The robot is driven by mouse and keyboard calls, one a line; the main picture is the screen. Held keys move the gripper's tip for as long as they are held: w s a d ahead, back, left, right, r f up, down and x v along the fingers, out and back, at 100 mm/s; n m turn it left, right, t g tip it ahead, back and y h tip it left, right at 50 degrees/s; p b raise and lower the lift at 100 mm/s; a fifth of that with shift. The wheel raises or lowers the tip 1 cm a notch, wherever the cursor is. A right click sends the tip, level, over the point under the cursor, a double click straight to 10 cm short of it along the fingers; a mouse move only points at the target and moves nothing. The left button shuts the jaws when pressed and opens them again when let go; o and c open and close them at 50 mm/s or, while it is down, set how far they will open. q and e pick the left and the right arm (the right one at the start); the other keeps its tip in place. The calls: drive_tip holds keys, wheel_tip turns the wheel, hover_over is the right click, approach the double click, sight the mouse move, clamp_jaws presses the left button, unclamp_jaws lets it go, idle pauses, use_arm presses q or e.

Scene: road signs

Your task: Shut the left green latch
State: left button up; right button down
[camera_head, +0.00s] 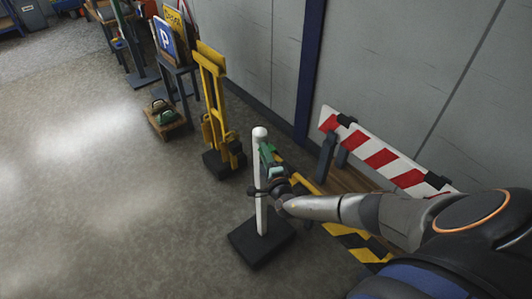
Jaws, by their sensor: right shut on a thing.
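A white post (260,215) with a rounded top stands upright on a black square base (262,243) in the middle of the head view. A green latch (267,154) is at the right side of the post, below its top. My right gripper (271,187) is at the post, just below the visible green part. It is shut, seemingly on the lower end of the latch, but its fingers are small and dark and the contact is partly hidden. A dark piece crosses the post at the same height. My left gripper is not in view.
A red-and-white barrier board (382,158) stands along the wall at right. Yellow-and-black striped boards (350,241) lie beneath my right arm. A yellow stand (216,105) and a blue parking sign (164,39) are behind the post. The floor at left is clear.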

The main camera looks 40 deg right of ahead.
drive_tip(key=shift+d+f+n+t+b, duration=0.1)
drive_tip(key=shift+n+t+b, duration=0.2)
drive_tip(key=shift+n, duration=0.2)
drive_tip(key=shift+w, duration=0.1)
drive_tip(key=c, duration=0.9)
unclamp_jaws()
drive_tip(key=shift+o, duration=0.7)
drive_tip(key=shift+a+f, duration=0.1)
drive_tip(key=shift+a, duration=0.1)
drive_tip(key=shift+s, duration=0.2)
